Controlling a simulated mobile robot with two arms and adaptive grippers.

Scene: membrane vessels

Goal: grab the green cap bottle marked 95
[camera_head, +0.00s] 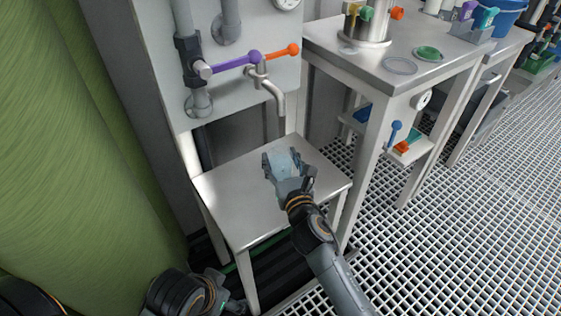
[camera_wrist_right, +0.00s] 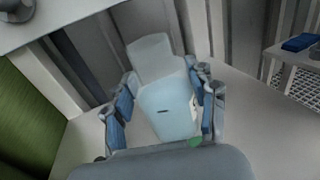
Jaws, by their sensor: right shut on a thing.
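My right gripper (camera_head: 290,165) is over the small white table below the tap in the head view. It is shut on a pale, translucent bluish bottle (camera_wrist_right: 168,105), with a finger on each side of it in the right wrist view. A short dark mark shows on the bottle, but I cannot read a number. A small green spot (camera_wrist_right: 195,141) shows by its near end; I cannot tell whether it is the cap. I cannot tell whether the bottle touches the table. Part of my left arm shows at the bottom left, its fingers unclear.
The small white table (camera_head: 230,205) is otherwise bare. The metal tap (camera_head: 272,90) with purple and orange handles hangs above it. A taller table (camera_head: 440,62) at right holds a metal vessel (camera_head: 366,25) and dishes. A large green surface (camera_head: 70,150) fills the left.

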